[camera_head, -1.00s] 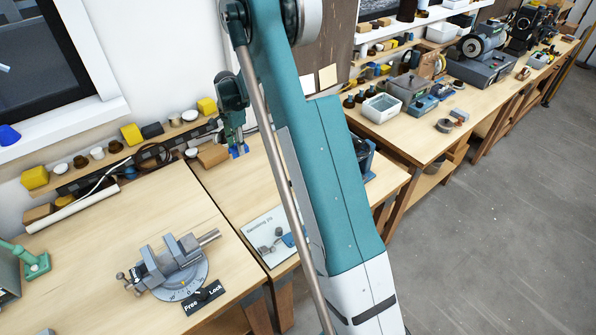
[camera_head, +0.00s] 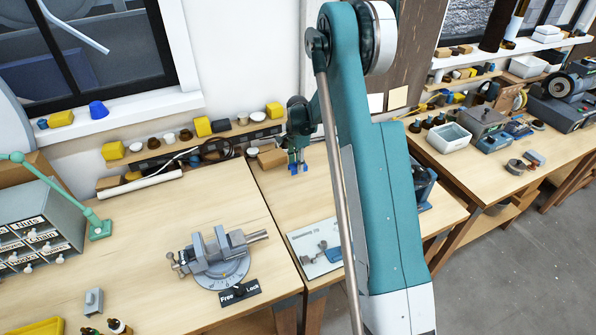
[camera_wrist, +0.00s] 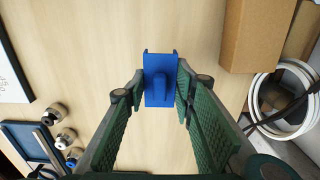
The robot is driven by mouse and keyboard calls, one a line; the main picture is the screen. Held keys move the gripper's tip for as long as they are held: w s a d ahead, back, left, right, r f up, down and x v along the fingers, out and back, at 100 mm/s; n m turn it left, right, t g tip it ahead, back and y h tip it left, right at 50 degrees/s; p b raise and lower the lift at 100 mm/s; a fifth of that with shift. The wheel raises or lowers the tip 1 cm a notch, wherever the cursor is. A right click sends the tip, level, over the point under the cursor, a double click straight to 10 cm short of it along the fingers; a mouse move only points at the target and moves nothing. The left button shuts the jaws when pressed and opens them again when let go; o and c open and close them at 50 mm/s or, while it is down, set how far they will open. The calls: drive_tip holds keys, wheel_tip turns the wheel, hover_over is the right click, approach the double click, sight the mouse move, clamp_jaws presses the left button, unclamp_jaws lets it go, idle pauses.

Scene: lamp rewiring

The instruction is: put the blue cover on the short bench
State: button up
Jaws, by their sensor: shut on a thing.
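The blue cover (camera_wrist: 160,80) is held between the fingertips of my gripper (camera_wrist: 160,92) in the wrist view. The wooden top of this shorter bench (camera_head: 322,195) is under the cover. I cannot tell whether the cover touches it. My arm hides part of this bench.
A cardboard-coloured block (camera_head: 271,159) lies just left of my gripper. The wrist view shows a coiled white cable (camera_wrist: 257,110) to the right and small fittings (camera_wrist: 60,135) at lower left. A picture card (camera_head: 315,247) lies toward the front. A vise (camera_head: 220,250) stands on the left bench.

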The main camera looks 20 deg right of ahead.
sight(298, 177)
drive_tip(key=shift+f, duration=1.9)
drive_tip(key=shift+f, duration=0.2)
drive_tip(key=o, duration=0.9)
drive_tip(key=shift+r, duration=0.1)
drive_tip(key=shift+r+p, duration=0.2)
drive_tip(key=shift+p, duration=0.15)
drive_tip(key=shift+r+b, duration=0.9)
drive_tip(key=shift+r, duration=5.05)
